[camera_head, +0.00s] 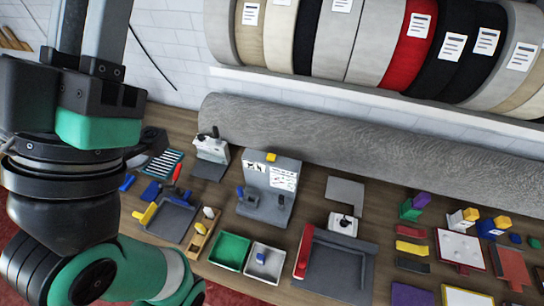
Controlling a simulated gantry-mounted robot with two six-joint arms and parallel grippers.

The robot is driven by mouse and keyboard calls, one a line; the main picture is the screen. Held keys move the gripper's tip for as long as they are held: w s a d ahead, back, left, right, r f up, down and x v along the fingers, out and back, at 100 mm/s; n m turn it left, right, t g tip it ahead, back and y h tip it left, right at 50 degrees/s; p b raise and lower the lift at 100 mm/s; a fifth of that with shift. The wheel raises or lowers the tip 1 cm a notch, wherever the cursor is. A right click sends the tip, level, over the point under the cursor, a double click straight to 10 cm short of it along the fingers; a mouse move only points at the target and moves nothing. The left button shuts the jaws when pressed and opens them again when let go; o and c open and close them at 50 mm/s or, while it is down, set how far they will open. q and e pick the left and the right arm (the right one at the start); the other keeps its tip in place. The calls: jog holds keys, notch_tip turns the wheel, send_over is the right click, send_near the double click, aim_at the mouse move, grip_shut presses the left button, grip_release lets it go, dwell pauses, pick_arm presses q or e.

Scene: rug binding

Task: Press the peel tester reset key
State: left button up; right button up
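I cannot tell for certain which device is the peel tester, and no reset key can be made out. A grey upright stand (254,171) with a pictogram label, a yellow block on top and blue and dark parts on its base stands at the middle of the table. A white device (211,149) with a black lever on a dark base stands to its left. A smaller white device (341,225) with a black knob stands to its right, behind a dark panel. My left arm fills the left side, but its gripper fingers do not show. My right gripper is not in view.
A rolled grey carpet (350,140) lies along the back of the wooden table. Green (230,250) and white (265,262) trays sit in front of the stand. A dark panel with a red edge (303,252) lies right of them. Small coloured blocks and boards crowd the right.

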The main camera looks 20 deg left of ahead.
pick_arm(q)
grip_shut()
dwell(1.3)
